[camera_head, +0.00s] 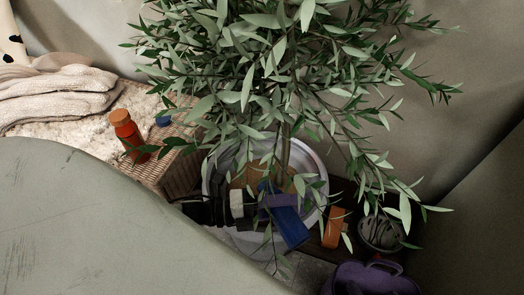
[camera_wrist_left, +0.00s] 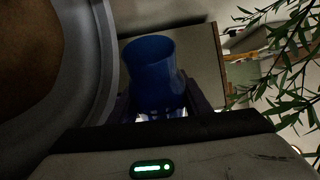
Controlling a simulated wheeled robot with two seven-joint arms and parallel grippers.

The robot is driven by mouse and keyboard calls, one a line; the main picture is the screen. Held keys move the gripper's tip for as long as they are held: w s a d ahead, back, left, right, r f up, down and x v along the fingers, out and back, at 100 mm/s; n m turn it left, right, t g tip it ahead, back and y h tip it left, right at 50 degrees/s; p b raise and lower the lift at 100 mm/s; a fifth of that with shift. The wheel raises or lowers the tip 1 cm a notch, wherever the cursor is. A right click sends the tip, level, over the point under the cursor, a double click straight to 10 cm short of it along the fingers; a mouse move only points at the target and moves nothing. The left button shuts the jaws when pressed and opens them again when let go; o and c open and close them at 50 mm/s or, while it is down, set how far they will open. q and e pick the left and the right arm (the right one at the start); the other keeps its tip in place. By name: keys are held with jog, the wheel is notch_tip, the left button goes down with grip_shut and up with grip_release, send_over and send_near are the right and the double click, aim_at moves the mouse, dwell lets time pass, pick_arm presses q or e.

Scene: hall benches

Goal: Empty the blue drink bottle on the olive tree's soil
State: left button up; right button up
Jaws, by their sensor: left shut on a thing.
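The olive tree (camera_head: 285,150) stands in a round pale pot (camera_head: 310,170). Its brown soil (camera_head: 245,178) shows partly in the head view, and soil (camera_wrist_left: 25,40) fills the upper left of the left wrist view inside the pot's rim (camera_wrist_left: 95,60). My left gripper (camera_head: 270,203) is shut on the blue drink bottle (camera_head: 290,228) over the pot. The bottle lies strongly tilted, its wider end towards the lower right in the head view. It also shows between the fingers in the left wrist view (camera_wrist_left: 152,75). Leaves cover part of it; I cannot tell whether liquid comes out. My right gripper is not in view.
An orange bottle (camera_head: 126,135) and a small blue cap (camera_head: 163,120) stand on a wicker bench with a fluffy cover and folded knitwear (camera_head: 60,90). Right of the pot are an orange object (camera_head: 333,228), a grey round basket (camera_head: 380,233) and a purple bag (camera_head: 365,281). Branches hang around the gripper.

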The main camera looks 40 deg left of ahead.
pick_arm(q)
jog(key=m+y+p, duration=0.1)
jog(key=m, duration=0.1)
jog(key=f+m+p, duration=0.1)
jog(key=p, duration=0.1)
jog(key=m+y+p, duration=0.1)
jog(key=m, duration=0.1)
jog(key=shift+w+a+f+m+g+y, duration=0.1)
jog(key=shift+a+f+m+g+y, duration=0.1)
jog(key=shift+f+m+g+y, duration=0.15)
jog(key=shift+p, duration=0.35)
jog(key=w+a+r+m+t+y+p, duration=0.1)
jog(key=w+a+r+m+y+p, duration=0.1)
jog(key=m, duration=0.5)
jog(key=a+r+y+p, duration=0.1)
jog(key=a+y+p, duration=0.1)
jog(key=a+p, duration=0.1)
jog(key=shift+w+r, duration=0.35)
jog(key=shift+w, duration=0.05)
jog(key=shift+r+y, duration=0.1)
jog(key=shift+y, duration=0.15)
